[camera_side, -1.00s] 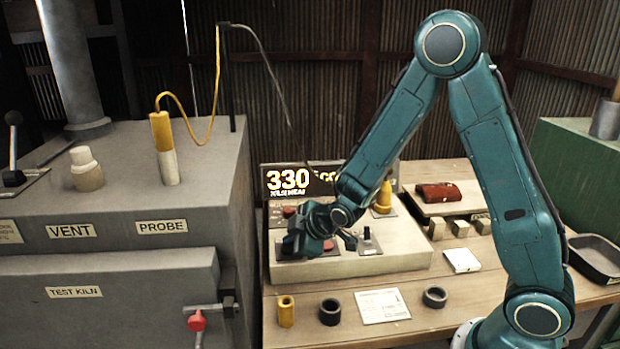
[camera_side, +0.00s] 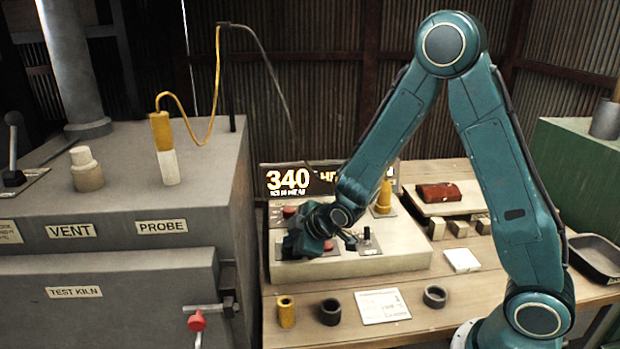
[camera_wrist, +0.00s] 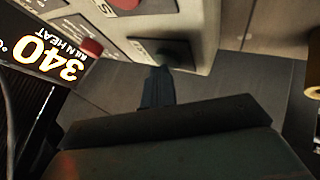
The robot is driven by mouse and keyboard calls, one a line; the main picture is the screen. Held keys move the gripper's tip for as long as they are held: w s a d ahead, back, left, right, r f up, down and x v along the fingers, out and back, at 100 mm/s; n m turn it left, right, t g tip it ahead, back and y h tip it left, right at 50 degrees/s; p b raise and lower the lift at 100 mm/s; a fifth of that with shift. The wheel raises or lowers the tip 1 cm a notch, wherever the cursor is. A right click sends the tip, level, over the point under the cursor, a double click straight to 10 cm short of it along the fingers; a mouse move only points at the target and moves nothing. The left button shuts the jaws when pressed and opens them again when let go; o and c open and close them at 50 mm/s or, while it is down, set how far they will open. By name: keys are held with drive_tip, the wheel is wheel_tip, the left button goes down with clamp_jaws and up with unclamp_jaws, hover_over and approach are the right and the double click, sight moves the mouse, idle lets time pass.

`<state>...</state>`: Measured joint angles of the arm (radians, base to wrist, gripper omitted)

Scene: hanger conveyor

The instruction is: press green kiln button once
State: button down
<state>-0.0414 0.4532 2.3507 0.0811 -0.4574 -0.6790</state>
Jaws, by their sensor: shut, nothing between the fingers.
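The control box (camera_side: 400,260) stands on the bench with its sloped panel facing up. My gripper (camera_side: 292,246) is shut and empty, held low over the left part of this panel. In the wrist view its dark fingertips (camera_wrist: 160,75) point at a labelled plate near the panel's edge. No green button can be made out; my gripper covers that part of the panel. Whether the tips touch anything cannot be told. The display (camera_side: 290,180) reads 340, and it also shows in the wrist view (camera_wrist: 50,55).
A red button (camera_wrist: 92,47) shows near the display. A small lever (camera_side: 366,236) and a yellow knob (camera_side: 384,198) stand on the box to the right of my gripper. The grey test kiln (camera_side: 120,225) is close on the left. Rings and a card (camera_side: 382,305) lie in front.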

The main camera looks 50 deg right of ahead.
drive_tip(key=shift+r, duration=0.7)
drive_tip(key=shift+r, duration=0.1)
drive_tip(key=shift+r, duration=2.4)
drive_tip(key=shift+s+r, duration=0.2)
drive_tip(key=shift+r, duration=0.05)
drive_tip(key=s+r+m+g, duration=0.1)
drive_tip(key=s+r+m, duration=0.3)
drive_tip(key=s, duration=1)
drive_tip(key=s+r+m+g, duration=0.2)
drive_tip(key=s+r+m, duration=0.2)
drive_tip(key=s+r, duration=0.4)
drive_tip(key=s, duration=0.6)
drive_tip(key=shift+r+g, duration=0.15)
drive_tip(key=shift+g, duration=0.15)
